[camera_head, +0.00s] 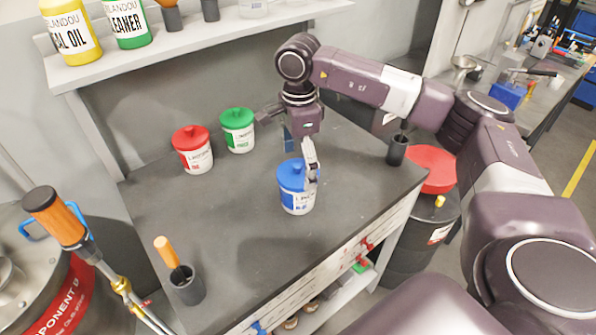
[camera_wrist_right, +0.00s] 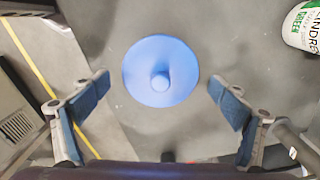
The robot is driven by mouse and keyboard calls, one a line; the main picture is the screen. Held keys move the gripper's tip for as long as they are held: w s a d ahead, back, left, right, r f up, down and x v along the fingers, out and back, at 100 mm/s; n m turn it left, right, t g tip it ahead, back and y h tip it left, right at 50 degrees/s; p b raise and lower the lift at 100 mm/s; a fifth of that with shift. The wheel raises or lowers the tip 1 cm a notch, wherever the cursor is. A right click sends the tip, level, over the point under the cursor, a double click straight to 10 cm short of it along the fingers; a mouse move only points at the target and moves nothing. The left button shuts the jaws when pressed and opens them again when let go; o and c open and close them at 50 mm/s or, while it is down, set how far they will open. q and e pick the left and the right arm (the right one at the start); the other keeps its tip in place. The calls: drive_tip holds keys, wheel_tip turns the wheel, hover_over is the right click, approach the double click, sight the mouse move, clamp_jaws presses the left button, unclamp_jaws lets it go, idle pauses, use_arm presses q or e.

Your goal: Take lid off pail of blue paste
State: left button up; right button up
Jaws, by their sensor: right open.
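The pail of blue paste (camera_head: 297,203) stands upright on the grey workbench. Its blue lid (camera_head: 290,176) with a round knob is on top, and in the right wrist view the lid (camera_wrist_right: 143,82) is seen from straight above. My right gripper (camera_head: 300,157) is open and points down over the pail. One finger partly covers the pail's right side in the head view. My left gripper is not in view.
A red-lidded pail (camera_head: 195,157) and a green-lidded pail (camera_head: 237,139) stand at the back of the workbench (camera_head: 215,230). A dark cup (camera_head: 187,289) with an orange-handled tool is at front left. Another dark cup (camera_head: 397,151) is near the right edge. The bench's middle left is clear.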

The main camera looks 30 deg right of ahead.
drive_tip(key=shift+s+a, duration=0.1)
drive_tip(key=shift+s, duration=0.05)
drive_tip(key=c, duration=1.8)
clamp_jaws()
